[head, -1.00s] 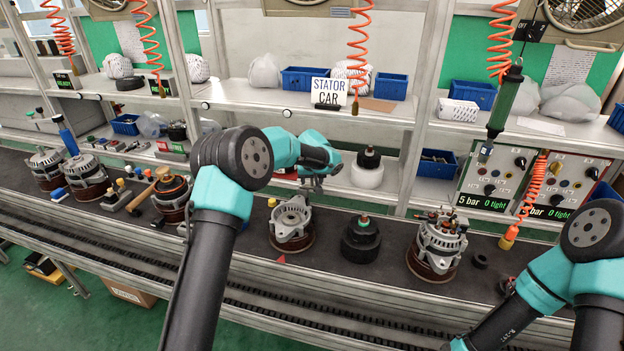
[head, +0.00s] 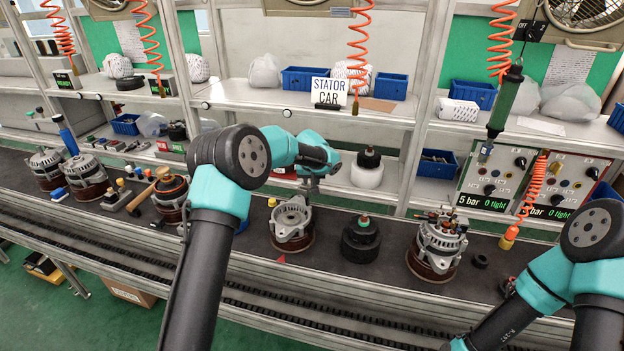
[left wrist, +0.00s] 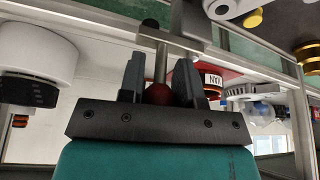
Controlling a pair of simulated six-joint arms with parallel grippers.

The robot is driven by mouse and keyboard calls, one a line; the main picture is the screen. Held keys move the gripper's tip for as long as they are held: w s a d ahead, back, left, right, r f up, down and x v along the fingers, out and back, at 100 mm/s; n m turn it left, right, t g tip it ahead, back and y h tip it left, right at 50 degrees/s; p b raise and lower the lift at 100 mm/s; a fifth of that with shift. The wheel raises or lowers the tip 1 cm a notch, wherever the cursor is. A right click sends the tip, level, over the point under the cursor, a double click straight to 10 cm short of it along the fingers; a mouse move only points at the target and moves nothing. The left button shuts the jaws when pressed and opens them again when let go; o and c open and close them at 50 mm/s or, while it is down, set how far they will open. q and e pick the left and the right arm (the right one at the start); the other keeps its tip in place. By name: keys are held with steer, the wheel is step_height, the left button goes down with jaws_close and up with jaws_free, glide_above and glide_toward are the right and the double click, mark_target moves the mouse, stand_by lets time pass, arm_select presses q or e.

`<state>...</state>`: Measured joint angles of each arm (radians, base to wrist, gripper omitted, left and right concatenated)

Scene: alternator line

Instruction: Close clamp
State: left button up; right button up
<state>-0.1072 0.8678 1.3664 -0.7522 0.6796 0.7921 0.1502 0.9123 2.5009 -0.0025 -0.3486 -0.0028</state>
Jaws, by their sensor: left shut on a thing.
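In the left wrist view a metal rod (left wrist: 162,58) with a dark red ball knob (left wrist: 158,93) lies between the fingers of my left gripper (left wrist: 160,80). The gripper is shut on this clamp handle. The rod runs to a grey metal bracket (left wrist: 180,42). In the head view my left gripper (head: 309,186) is small and partly hidden by its wrist, just above and behind an open alternator housing (head: 292,221) on the bench. The clamp cannot be made out clearly there. My right arm shows at the lower right; its gripper is outside the frame.
A black rotor with a red-green tip (head: 361,238) stands right of the housing. An assembled alternator (head: 437,246) is farther right. A wooden-handled mallet (head: 147,189) lies left. A screwdriver (head: 504,105) hangs at the right. A white-and-black pot (head: 367,172) stands behind.

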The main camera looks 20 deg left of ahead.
arm_select(q)
steer(key=s+a+m+g+h, duration=0.1)
steer(key=m+h, duration=0.1)
steer(key=m, duration=0.4)
steer(key=s+a+m+g+h, duration=0.1)
steer(key=m, duration=0.5)
steer(key=s+a+m+g+h, duration=0.1)
steer(key=m+h, duration=0.1)
steer(key=m, duration=0.4)
steer(key=shift+s+a+g+h, duration=0.2)
steer(key=shift+a+g+h, duration=0.05)
steer(key=shift+g+h, duration=0.05)
steer(key=o, duration=0.8)
steer(key=shift+o, duration=0.2)
steer(key=shift+r, duration=0.1)
steer(key=v, duration=1.7)
steer(key=shift+s+r, duration=0.1)
steer(key=shift+r, duration=0.05)
